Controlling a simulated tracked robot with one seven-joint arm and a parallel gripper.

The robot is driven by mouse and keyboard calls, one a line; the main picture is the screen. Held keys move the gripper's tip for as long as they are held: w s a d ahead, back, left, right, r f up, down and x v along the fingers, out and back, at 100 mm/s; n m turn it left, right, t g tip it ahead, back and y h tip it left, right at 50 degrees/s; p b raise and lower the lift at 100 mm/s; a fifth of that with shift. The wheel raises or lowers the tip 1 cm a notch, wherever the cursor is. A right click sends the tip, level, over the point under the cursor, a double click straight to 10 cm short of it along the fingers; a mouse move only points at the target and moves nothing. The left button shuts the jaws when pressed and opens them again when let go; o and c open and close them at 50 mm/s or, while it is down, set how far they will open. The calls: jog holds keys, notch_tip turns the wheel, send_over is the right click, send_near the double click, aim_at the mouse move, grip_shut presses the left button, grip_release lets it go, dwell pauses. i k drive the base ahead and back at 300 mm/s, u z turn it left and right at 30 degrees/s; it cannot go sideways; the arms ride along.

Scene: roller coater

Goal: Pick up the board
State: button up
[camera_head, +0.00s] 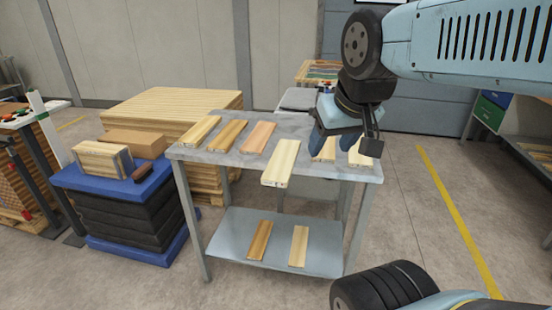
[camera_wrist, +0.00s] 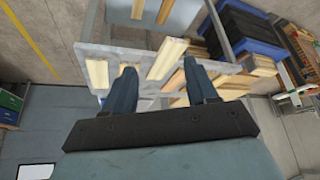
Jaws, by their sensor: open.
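Several wooden boards lie apart on the grey table top. A pale, thick board (camera_head: 281,163) in the middle juts over the front edge; it also shows in the wrist view (camera_wrist: 167,58). Left of it lie a reddish board (camera_head: 258,137), a brown board (camera_head: 227,136) and a pale board (camera_head: 199,131). Two more, one board (camera_head: 324,149) and another board (camera_head: 360,153), are partly hidden by my gripper (camera_wrist: 158,72) in the head view. My gripper is open and empty above the table's right half, its fingers pointing down toward the boards.
The metal table (camera_head: 215,158) has a lower shelf (camera_head: 230,235) with two boards on it. At left stand a blue-topped stack (camera_head: 75,178) with boxes and a large wood pile (camera_head: 160,105). The floor right of the table is clear, with a yellow line (camera_head: 455,215).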

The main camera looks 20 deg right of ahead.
aim_at(278, 174)
jog(key=u, duration=0.25)
jog(key=i, duration=0.2)
jog(key=u, duration=3.05)
jog(key=k, duration=1.65)
jog(key=z, duration=0.8)
jog(key=i, duration=0.3)
jog(key=u, duration=0.15)
